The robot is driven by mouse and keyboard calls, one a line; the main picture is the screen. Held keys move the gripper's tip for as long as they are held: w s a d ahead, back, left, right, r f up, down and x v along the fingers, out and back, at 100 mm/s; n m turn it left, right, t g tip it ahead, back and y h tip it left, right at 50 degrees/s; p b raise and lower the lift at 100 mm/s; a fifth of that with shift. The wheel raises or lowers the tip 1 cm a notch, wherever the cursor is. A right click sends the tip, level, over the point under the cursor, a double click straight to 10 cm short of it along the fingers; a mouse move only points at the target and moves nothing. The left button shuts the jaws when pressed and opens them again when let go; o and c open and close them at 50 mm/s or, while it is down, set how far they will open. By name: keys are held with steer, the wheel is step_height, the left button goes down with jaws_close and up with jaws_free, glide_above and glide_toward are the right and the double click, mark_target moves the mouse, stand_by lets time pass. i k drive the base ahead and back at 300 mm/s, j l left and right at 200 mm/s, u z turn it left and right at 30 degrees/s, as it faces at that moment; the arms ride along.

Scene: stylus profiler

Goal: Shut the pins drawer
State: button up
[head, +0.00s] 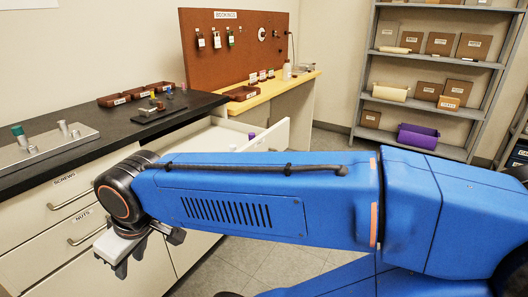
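A white drawer (283,133) stands pulled out from the black-topped cabinet, beyond my blue arm. Its side and part of its inside show, with a few small things in it, one with a purple top (251,136). My arm hides the lower part of this drawer, and I see no label on it, so I cannot tell that it is the pins drawer. My gripper (122,266) hangs in front of the cabinet at lower left, apart from the open drawer. It points down and seems empty; its finger gap is not clear.
Shut drawers labelled SCREWS (72,199) and NUTS (84,238) have bar handles. The black counter (95,120) holds a metal plate (40,148) with posts and small trays. A wooden bench (262,97) with pegboard stands behind; a shelf rack (480,100) is at right. Floor between is clear.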

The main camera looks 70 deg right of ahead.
mark_target(210, 134)
steer(key=k+z, duration=0.1)
steer(key=z, duration=0.9)
steer(key=i+z, duration=0.15)
steer(key=z, duration=0.75)
steer(key=k+j+u, duration=0.2)
steer(key=j, duration=0.25)
steer(key=i+l, duration=0.05)
steer(key=i, duration=0.05)
